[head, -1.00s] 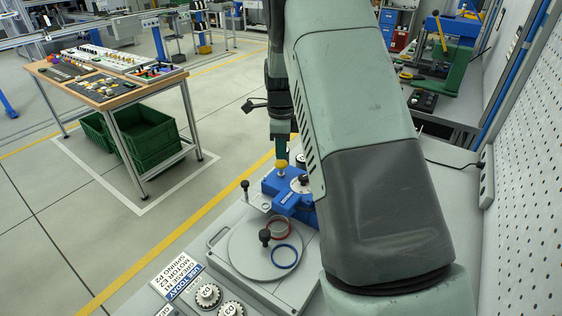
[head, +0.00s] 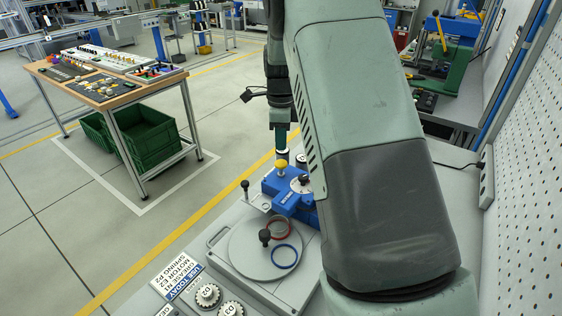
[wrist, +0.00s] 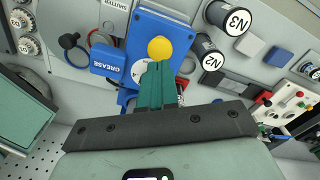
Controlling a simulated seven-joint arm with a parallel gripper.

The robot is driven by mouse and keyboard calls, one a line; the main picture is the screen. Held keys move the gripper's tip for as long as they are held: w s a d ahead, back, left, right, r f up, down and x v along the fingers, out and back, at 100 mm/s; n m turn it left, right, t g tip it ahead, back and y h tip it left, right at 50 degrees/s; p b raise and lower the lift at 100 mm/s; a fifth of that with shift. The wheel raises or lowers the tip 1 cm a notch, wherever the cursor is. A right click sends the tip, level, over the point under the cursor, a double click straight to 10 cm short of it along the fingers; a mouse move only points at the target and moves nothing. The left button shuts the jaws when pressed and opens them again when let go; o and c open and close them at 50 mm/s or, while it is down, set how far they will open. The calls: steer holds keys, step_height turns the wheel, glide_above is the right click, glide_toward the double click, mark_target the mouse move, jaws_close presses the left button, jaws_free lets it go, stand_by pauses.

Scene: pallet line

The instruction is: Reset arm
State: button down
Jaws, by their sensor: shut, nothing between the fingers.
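My gripper (wrist: 157,82) is shut and empty, its green fingertips together in the wrist view. In that view the tips lie just below a yellow knob (wrist: 160,48) on a blue fixture (wrist: 152,22); I cannot tell the exact gap. In the head view my gripper (head: 281,138) points down above the blue fixture (head: 288,190) and its yellow knob (head: 281,164), apart from them. My arm hides part of the bench to the right.
A plate (head: 241,251) with a red ring (head: 281,229) and a blue ring (head: 285,256) lies in front of the fixture. Black cylinders, one marked N3 (wrist: 228,17), stand right of it in the wrist view. A perforated wall (head: 530,190) bounds the right side.

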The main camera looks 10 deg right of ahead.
mark_target(281, 162)
steer(key=shift+f, duration=0.1)
steer(key=shift+f, duration=2.15)
step_height(281, 162, up, 8)
steer(key=shift+f, duration=3.25)
steer(key=shift+f, duration=0.15)
